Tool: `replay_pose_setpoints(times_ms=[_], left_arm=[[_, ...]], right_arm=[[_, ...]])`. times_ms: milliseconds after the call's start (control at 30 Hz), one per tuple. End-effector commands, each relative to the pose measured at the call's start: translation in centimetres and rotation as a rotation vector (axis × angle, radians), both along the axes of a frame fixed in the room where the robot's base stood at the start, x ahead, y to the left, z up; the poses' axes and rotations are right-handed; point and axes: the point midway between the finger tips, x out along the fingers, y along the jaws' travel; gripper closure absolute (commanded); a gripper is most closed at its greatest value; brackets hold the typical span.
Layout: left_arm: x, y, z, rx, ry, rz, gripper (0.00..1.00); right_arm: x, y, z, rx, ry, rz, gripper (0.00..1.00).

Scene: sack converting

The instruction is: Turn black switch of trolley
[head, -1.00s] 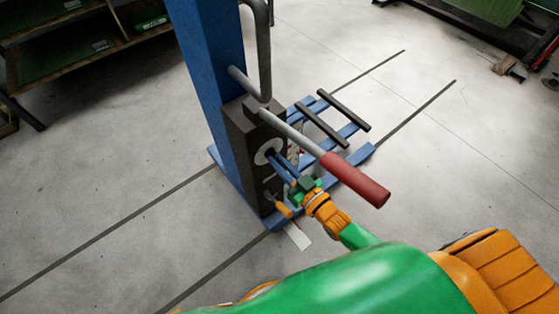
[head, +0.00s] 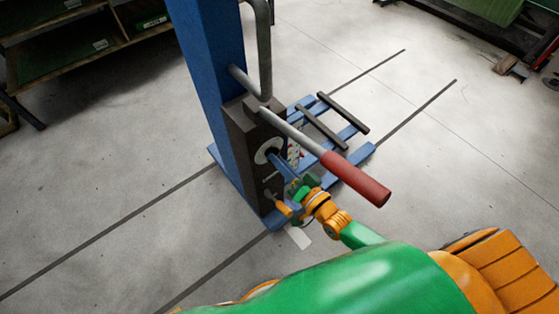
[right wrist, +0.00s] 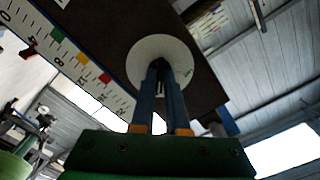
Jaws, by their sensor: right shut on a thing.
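The trolley has a tall blue mast (head: 208,70) with a dark control box (head: 238,137) on it. A pale round disc (head: 268,150) on the box's face surrounds the black switch; the disc also shows in the right wrist view (right wrist: 148,52). My right gripper (head: 275,161) reaches the disc from the front right. In the right wrist view its two blue fingers (right wrist: 160,70) are close together, shut on the black switch (right wrist: 160,66) at the disc's middle. The fingers hide most of the switch. My left gripper is not in view.
A grey bar with a red grip (head: 356,180) juts out above my right gripper. A numbered scale (right wrist: 75,58) lies beside the disc. Shelves (head: 85,40) stand at the far left; the floor around is open.

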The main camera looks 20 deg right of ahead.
Motion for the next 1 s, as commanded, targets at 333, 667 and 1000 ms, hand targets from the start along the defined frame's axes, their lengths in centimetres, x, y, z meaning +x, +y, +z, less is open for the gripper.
replay_pose_setpoints(times_ms=[333,667,1000], left_arm=[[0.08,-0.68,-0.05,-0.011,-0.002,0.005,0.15],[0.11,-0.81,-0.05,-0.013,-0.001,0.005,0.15],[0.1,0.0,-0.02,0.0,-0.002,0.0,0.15]], right_arm=[[-0.04,0.04,-0.06,0.04,0.017,0.001,1.0],[-0.04,0.05,-0.07,0.04,0.017,0.001,0.8],[-0.03,0.03,-0.02,0.038,0.015,0.001,0.57]])
